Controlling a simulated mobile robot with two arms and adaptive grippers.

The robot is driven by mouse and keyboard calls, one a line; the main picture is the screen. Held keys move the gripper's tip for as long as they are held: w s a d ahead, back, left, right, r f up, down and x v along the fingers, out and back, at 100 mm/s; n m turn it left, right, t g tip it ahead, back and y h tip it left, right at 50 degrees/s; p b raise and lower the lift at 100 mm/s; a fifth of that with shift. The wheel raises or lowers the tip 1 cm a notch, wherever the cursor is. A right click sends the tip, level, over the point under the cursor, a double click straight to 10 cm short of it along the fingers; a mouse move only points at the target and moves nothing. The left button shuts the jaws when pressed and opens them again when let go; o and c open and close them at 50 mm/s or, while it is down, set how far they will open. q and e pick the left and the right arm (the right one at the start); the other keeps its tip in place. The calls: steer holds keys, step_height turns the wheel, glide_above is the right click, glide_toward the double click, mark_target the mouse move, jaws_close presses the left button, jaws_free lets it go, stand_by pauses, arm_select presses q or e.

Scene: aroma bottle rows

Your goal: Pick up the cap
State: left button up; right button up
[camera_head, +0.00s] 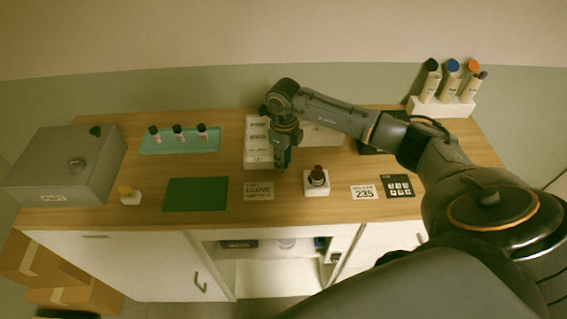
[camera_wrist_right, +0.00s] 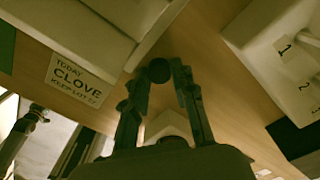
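My right gripper (camera_head: 283,164) points down over the middle of the table, behind and left of a small white holder (camera_head: 317,189). A small bottle with a dark reddish-brown top (camera_head: 317,175) stands in that holder. In the right wrist view a small dark round cap (camera_wrist_right: 159,70) sits between the tips of my right gripper (camera_wrist_right: 160,74), and both fingers are closed in on it. In the head view the fingers hide the cap. My left gripper is not in view.
A white tray (camera_head: 257,122) stands behind the gripper. A "CLOVE" card (camera_head: 251,192) and a green mat (camera_head: 196,194) lie to the left. A teal tray (camera_head: 180,151) holds three bottles. A white rack (camera_head: 440,108) with bottles stands at the back right.

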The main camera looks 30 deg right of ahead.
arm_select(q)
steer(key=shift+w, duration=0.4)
arm_select(e)
steer(key=shift+r, duration=0.6)
arm_select(q)
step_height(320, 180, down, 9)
steer(key=b, duration=0.8)
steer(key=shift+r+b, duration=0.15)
steer(key=shift+b, duration=0.25)
arm_select(e)
steer(key=s+d+r, duration=0.3)
steer(key=s+r, duration=0.6)
steer(key=s, duration=0.1)
steer(key=shift+s+d, duration=0.15)
steer(key=shift+s, duration=0.25)
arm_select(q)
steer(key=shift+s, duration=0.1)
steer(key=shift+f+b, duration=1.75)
arm_select(e)
steer(key=shift+f, duration=1.55)
